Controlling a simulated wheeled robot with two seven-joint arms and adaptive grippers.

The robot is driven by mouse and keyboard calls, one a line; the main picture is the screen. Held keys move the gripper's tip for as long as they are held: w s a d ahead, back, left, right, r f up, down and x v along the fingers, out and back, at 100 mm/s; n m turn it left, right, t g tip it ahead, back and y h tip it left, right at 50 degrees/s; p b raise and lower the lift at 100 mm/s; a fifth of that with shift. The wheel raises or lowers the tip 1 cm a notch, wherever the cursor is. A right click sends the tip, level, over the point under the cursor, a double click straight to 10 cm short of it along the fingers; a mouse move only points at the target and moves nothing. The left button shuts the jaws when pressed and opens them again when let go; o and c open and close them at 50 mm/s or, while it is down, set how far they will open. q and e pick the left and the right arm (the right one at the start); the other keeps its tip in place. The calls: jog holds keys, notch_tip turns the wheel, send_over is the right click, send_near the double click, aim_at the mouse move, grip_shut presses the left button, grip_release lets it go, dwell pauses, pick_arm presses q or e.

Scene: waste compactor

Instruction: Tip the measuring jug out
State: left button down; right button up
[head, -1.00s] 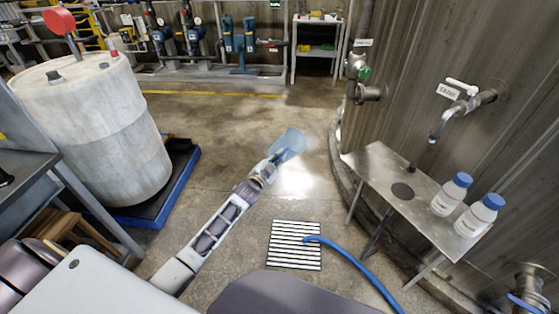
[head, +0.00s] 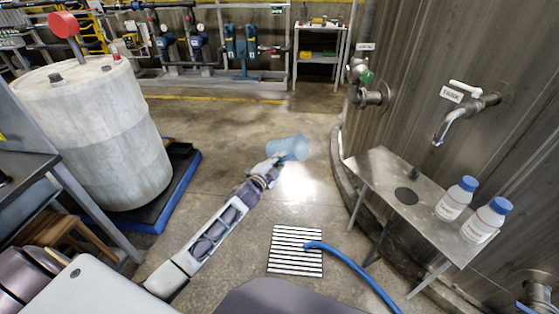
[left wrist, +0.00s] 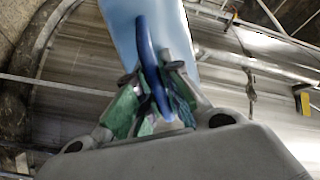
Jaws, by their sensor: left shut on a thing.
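The measuring jug (head: 287,149) is translucent blue and is held out over the floor in the head view. It lies nearly on its side, its far end towards the right. My left gripper (head: 268,168) is shut on its handle, and in the left wrist view the fingers (left wrist: 152,100) close on the dark blue handle (left wrist: 150,62) with the jug body (left wrist: 150,25) behind it. I cannot tell whether the jug holds liquid. The floor drain grate (head: 296,250) lies below and nearer to me. My right gripper is not in view.
A blue hose (head: 350,265) ends on the grate. A steel shelf (head: 385,180) with two white bottles (head: 456,199) stands under a tap (head: 455,122) at the right. A white drum (head: 90,130) stands on a blue-edged pallet (head: 180,185) at the left. The middle floor is open.

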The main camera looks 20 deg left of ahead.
pick_arm(q)
jog(key=shift+d+r+m, duration=0.15)
jog(key=shift+d+m, duration=0.05)
jog(key=shift+m, duration=0.65)
jog(key=shift+d+r+m, duration=0.1)
jog(key=shift+d+m, duration=0.15)
jog(key=shift+m, duration=0.55)
jog(key=shift+d+r+m, duration=0.15)
jog(key=shift+d+m, duration=0.05)
jog(key=shift+m, duration=0.65)
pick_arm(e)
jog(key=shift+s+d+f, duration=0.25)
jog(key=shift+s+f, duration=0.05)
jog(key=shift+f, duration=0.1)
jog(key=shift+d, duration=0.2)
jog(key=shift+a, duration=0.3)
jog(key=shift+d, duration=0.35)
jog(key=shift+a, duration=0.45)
pick_arm(q)
jog(key=shift+f, duration=0.1)
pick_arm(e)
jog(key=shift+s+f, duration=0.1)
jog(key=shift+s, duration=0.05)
